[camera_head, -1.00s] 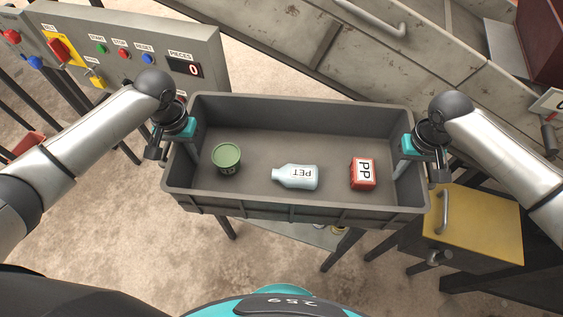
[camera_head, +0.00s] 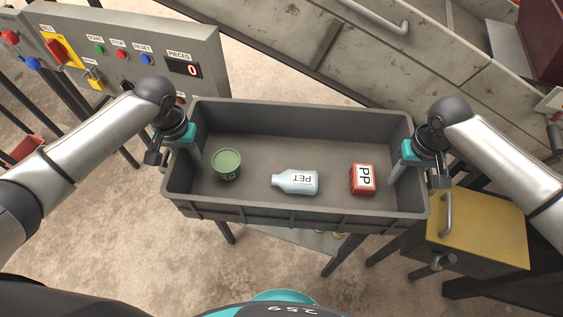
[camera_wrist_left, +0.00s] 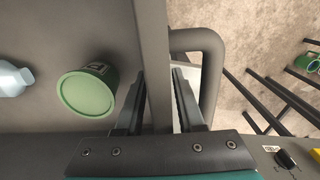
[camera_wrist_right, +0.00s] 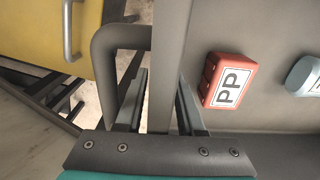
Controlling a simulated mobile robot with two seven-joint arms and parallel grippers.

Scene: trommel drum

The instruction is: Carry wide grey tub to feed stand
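The wide grey tub (camera_head: 300,213) is in the middle of the head view, held up above the floor between my two arms. Inside it lie a green cup (camera_head: 227,163), a pale PET bottle (camera_head: 296,182) and a red PP box (camera_head: 362,179). My left gripper (camera_head: 190,148) is shut on the tub's left end wall; the left wrist view shows its fingers (camera_wrist_left: 158,100) on both sides of the wall. My right gripper (camera_head: 400,165) is shut on the right end wall, with its fingers (camera_wrist_right: 160,100) either side of it. A feed stand cannot be clearly identified.
A control panel (camera_head: 140,50) with buttons and a PIECES display reading 0 stands at the upper left. A large worn metal chute (camera_head: 400,80) runs behind the tub. A yellow box (camera_head: 480,230) with a handle is at the right, close to the tub. Brown floor (camera_head: 130,235) is open at lower left.

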